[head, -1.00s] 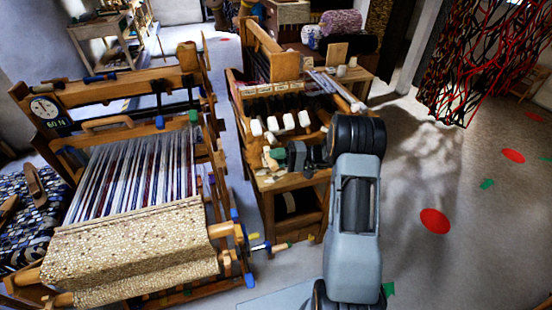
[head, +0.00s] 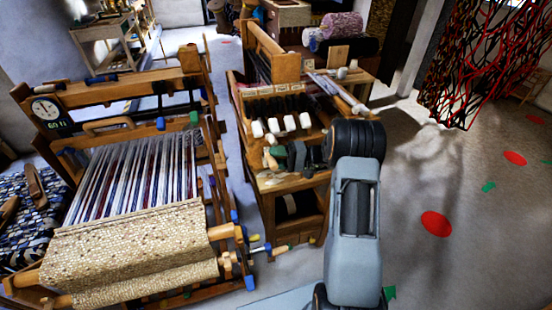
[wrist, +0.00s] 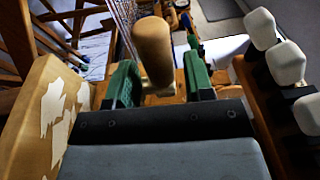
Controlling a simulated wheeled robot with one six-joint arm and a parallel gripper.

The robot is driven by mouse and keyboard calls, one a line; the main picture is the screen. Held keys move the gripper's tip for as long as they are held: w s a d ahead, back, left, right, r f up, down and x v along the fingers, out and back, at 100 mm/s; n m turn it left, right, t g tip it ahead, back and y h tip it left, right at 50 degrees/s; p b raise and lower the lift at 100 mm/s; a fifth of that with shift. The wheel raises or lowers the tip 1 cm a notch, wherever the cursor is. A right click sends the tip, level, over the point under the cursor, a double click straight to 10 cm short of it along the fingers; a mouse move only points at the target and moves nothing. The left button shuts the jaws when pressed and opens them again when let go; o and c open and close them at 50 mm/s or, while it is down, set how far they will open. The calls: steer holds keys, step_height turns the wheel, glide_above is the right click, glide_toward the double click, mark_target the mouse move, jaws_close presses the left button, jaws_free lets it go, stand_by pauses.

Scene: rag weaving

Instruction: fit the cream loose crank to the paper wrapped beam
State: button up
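In the wrist view a tan, round-ended handle (wrist: 152,45) stands up between my gripper's green fingers (wrist: 160,84), with a paler piece at its foot. It appears to be the cream loose crank, partly hidden. The fingers are apart, one on each side of it, with a small gap showing. In the head view my gripper (head: 280,155) is low over the front of the wooden bench, beside the pale crank (head: 269,160). The loom at left has a front roll (head: 130,245) of cream speckled material; I cannot tell whether this is the paper wrapped beam.
Several white-capped handles (head: 289,124) stand in a row on the bench behind my gripper; they also show at right in the wrist view (wrist: 286,62). A tan-handled crank (head: 273,250) projects from the loom's right side. Floor right of my arm is open, with red patches (head: 436,224).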

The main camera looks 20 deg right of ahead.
steer(key=shift+o, duration=0.7)
steer(key=s+d+b, duration=0.1)
steer(key=d, duration=1.1)
steer(key=shift+s+f, duration=0.3)
steer(key=shift+s, duration=0.1)
steer(key=shift+a, duration=0.1)
